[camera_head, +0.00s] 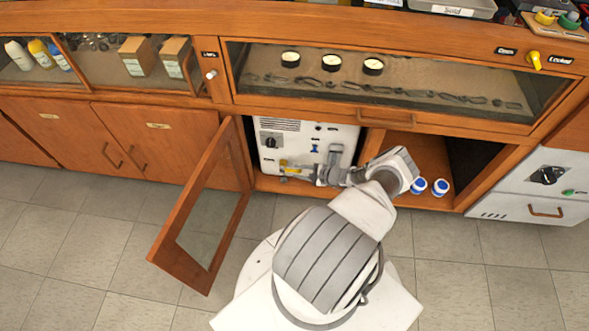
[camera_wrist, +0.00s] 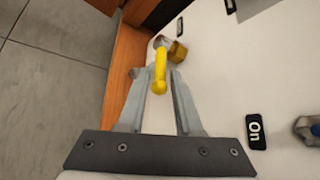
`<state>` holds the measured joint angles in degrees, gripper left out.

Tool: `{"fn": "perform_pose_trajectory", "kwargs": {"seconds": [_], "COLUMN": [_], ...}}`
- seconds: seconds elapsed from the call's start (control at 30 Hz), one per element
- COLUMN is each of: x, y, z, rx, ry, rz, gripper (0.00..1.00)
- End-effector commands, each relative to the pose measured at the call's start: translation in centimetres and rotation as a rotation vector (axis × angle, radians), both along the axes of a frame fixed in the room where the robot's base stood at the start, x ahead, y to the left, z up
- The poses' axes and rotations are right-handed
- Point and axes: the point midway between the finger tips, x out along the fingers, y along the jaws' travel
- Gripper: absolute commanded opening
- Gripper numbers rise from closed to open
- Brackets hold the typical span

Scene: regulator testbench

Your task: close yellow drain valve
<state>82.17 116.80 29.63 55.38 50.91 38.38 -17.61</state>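The yellow drain valve (camera_head: 290,167) sits low on the left of a white machine panel (camera_head: 345,134) inside the open cabinet. In the wrist view its yellow handle (camera_wrist: 159,74) points down the picture from a metal stem, with a brass-coloured fitting (camera_wrist: 177,52) beside it. My gripper (camera_wrist: 158,80) is open, with one finger on each side of the handle and small gaps visible. In the head view my gripper (camera_head: 312,174) reaches the panel from the right, close to the valve. Whether a finger touches the handle cannot be told.
The wooden cabinet frame (camera_wrist: 127,62) runs close to the left finger. The open cabinet door (camera_head: 185,218) stands out to the left of my arm. Two white jars with blue lids (camera_head: 429,187) stand right of my wrist. An "On" label (camera_wrist: 256,131) is on the panel.

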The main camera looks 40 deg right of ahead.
Motion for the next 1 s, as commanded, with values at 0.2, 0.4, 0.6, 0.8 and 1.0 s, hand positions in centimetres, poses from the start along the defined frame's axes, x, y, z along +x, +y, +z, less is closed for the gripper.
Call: {"fn": "perform_pose_trajectory", "kwargs": {"seconds": [0.2, 0.4, 0.6, 0.8, 1.0], "x": [-4.7, -8.4, -10.8, -11.5, -11.5], "y": [-1.5, -2.6, -3.2, -3.3, -3.4], "z": [3.5, 5.7, 7.1, 7.4, 7.3], "rx": [-0.001, -0.002, -0.001, -0.001, -0.001], "ry": [0.000, 0.000, -0.001, 0.000, 0.000], "rz": [-0.003, -0.001, 0.000, 0.001, 0.001], "gripper": [0.33, 0.33, 0.33, 0.33, 0.33]}}
